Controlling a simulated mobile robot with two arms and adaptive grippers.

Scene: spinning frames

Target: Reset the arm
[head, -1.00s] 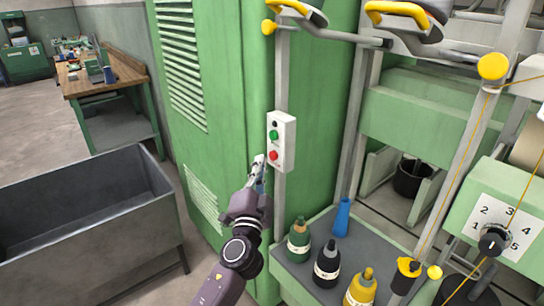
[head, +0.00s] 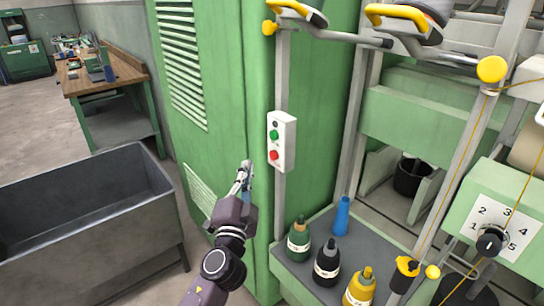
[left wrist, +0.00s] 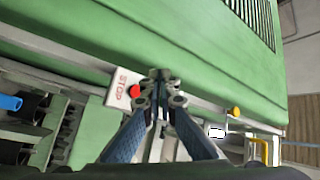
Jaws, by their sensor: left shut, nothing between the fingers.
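My left gripper (head: 246,166) is shut and empty in the head view. It is in front of the green cabinet (head: 232,110), to the left of and a little below the white control box (head: 289,150), apart from it. The box carries a green button (head: 274,135) and a red button (head: 273,155). In the left wrist view my shut fingertips (left wrist: 160,76) show at the middle, and the box (left wrist: 118,92) shows STOP lettering beside its red button (left wrist: 135,91). My right gripper is not in view.
A grey shelf (head: 300,268) with several bottles stands at the lower right. A dark metal bin (head: 90,205) is at the left, and a workbench (head: 120,70) is behind it. A selector dial (head: 489,242) is at the far right. Yellow-ended bars stick out above.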

